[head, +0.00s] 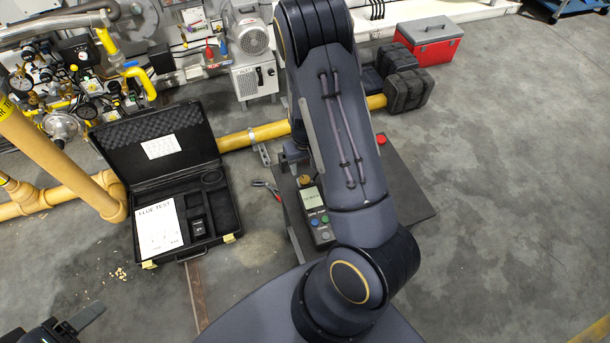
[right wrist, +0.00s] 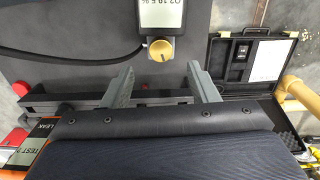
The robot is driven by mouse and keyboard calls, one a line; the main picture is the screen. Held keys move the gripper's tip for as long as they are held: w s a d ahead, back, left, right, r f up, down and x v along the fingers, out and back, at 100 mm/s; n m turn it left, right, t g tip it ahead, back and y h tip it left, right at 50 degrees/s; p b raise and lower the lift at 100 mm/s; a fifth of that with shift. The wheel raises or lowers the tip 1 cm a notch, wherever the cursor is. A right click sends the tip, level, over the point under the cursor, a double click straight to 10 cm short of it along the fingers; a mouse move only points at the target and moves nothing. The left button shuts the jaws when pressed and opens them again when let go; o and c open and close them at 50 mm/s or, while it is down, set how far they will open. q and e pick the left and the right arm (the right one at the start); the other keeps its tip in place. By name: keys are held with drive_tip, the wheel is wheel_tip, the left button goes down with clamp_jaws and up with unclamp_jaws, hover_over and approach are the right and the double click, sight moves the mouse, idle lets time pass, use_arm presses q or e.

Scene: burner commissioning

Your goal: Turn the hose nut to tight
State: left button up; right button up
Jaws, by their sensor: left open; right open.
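The hose nut (right wrist: 160,50) is a round, brass-yellow knob at the end of the analyser (right wrist: 140,18) in the right wrist view. A black hose (right wrist: 75,66) runs left from beside it. In the head view the nut (head: 304,181) shows small at the top of the dark analyser (head: 318,218), which lies on a dark table. My right gripper (right wrist: 163,85) is open, its two fingers pointing toward the nut, one on either side of its line and apart from it. My left gripper (head: 82,320) is partly in view at the bottom left, open and empty, far from the nut.
The dark table (head: 408,190) carries a red button (head: 381,140). Yellow pipes (head: 245,139) run behind. My right arm hides part of the table.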

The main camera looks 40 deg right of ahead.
sight(305, 180)
wheel_tip(305, 180, down, 7)
drive_tip(key=shift+f, duration=0.15)
drive_tip(key=shift+c, duration=0.2)
